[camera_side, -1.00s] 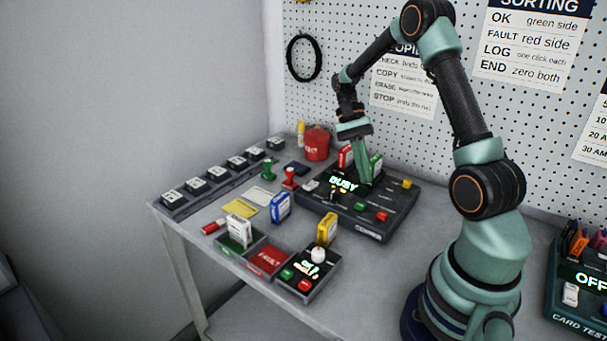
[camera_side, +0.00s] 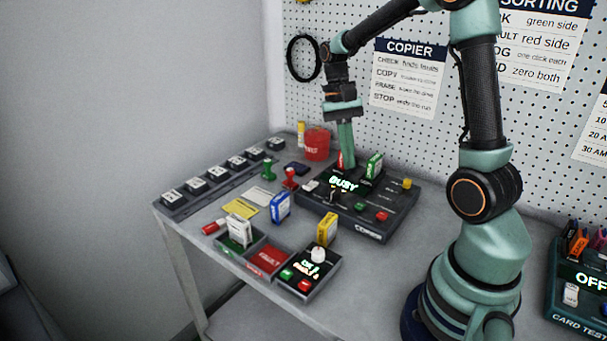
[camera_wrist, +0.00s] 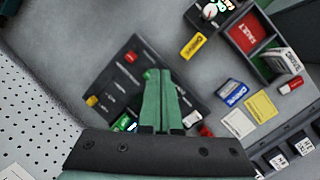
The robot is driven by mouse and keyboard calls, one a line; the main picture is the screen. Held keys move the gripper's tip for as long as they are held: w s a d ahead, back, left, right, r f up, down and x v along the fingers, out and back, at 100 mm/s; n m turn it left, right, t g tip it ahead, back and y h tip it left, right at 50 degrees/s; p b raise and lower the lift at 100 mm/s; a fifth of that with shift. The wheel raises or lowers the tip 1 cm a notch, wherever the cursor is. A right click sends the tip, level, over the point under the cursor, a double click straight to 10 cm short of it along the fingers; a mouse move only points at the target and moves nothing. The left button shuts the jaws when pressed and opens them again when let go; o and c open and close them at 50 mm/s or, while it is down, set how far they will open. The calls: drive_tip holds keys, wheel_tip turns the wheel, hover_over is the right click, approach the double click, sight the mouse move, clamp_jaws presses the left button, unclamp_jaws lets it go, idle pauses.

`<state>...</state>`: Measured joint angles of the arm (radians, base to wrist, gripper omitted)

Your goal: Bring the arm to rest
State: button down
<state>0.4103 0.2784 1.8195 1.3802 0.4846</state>
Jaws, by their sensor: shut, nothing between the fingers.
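My gripper (camera_side: 346,166) hangs over the back of the black copier box (camera_side: 340,222), its fingers pointing down, together and empty. In the wrist view my gripper (camera_wrist: 152,74) hides the middle of the copier box (camera_wrist: 119,60). The copier display reads BUSY (camera_side: 343,184). A green card (camera_side: 375,166) stands upright in the copier, to the right of the fingers. A red card shows only in part behind the fingers. Whether the fingertips touch the box cannot be told.
In front stand a blue drive (camera_side: 280,207), a yellow drive (camera_side: 327,229), a red FAULT tray (camera_side: 268,259) and a small control box (camera_side: 309,272). A red bucket (camera_side: 317,144) stands behind. A card tester (camera_side: 583,310) is at right. The space above the table is clear.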

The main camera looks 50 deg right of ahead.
drive_tip(key=s+a+r+n+t, duration=0.1)
drive_tip(key=a+r+n+t, duration=0.3)
drive_tip(key=a+n, duration=0.1)
drive_tip(key=s+a+r+n+t+h, duration=0.1)
drive_tip(key=a+r+n+t, duration=0.2)
drive_tip(key=a+n+t, duration=0.2)
drive_tip(key=a, duration=0.3)
drive_tip(key=shift+s+a+r, duration=0.15)
drive_tip(key=shift+a+r, duration=0.05)
drive_tip(key=shift+r, duration=0.15)
